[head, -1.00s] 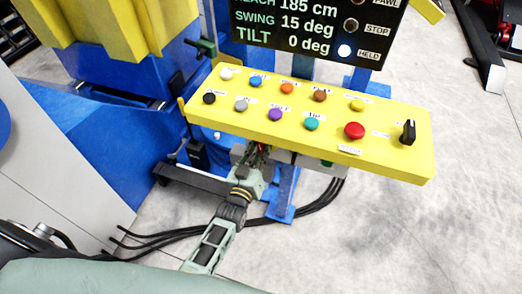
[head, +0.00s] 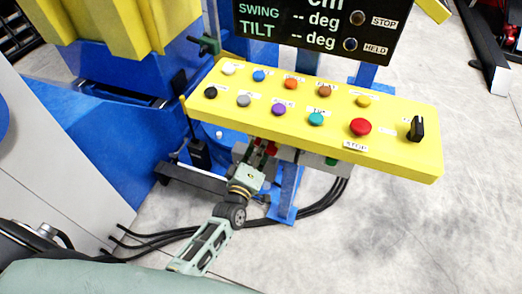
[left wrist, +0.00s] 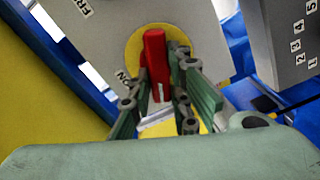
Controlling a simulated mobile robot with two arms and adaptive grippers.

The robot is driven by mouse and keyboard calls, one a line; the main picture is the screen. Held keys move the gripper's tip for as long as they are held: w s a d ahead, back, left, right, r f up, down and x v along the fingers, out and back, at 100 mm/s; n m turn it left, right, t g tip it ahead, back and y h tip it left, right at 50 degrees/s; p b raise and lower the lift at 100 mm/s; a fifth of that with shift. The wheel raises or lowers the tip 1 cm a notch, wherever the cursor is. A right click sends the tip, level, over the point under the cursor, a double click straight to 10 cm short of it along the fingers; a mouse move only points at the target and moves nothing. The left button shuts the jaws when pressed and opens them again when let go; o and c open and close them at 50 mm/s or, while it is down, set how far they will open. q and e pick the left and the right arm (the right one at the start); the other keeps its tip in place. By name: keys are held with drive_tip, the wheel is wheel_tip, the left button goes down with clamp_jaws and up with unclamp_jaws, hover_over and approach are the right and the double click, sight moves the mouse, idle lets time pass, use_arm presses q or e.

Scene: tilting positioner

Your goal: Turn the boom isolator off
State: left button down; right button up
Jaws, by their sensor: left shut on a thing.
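The boom isolator's red handle (left wrist: 155,58) stands on a round yellow plate (left wrist: 133,50) on a grey box (left wrist: 95,18) in the left wrist view. An "ON" label lies beside the plate, at its lower left. My left gripper (left wrist: 160,92) has a finger on each side of the red handle and is shut on it. In the head view my left gripper (head: 258,160) reaches under the yellow control panel (head: 385,143), which partly hides the handle and the box. My right gripper is not in view.
The panel carries several coloured buttons, a red stop button (head: 361,127) and a black selector (head: 416,129). The display (head: 300,28) behind shows dashes for swing and tilt; its HELD lamp (head: 350,44) is dark. Black cables (head: 165,238) lie on the floor. Another grey box (left wrist: 293,40) stands at right.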

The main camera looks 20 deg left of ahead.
use_arm(q)
drive_tip(key=n+b, duration=0.1)
drive_tip(key=n, duration=0.1)
drive_tip(key=n+b, duration=0.1)
drive_tip(key=n, duration=0.1)
drive_tip(key=shift+f+n, duration=0.3)
drive_tip(key=shift+f, duration=0.05)
idle(0.4)
drive_tip(key=c, duration=1.6)
unclamp_jaws()
drive_tip(key=shift+a, duration=0.1)
drive_tip(key=shift+c, duration=0.2)
drive_tip(key=s, duration=1.2)
drive_tip(key=shift+a, duration=0.15)
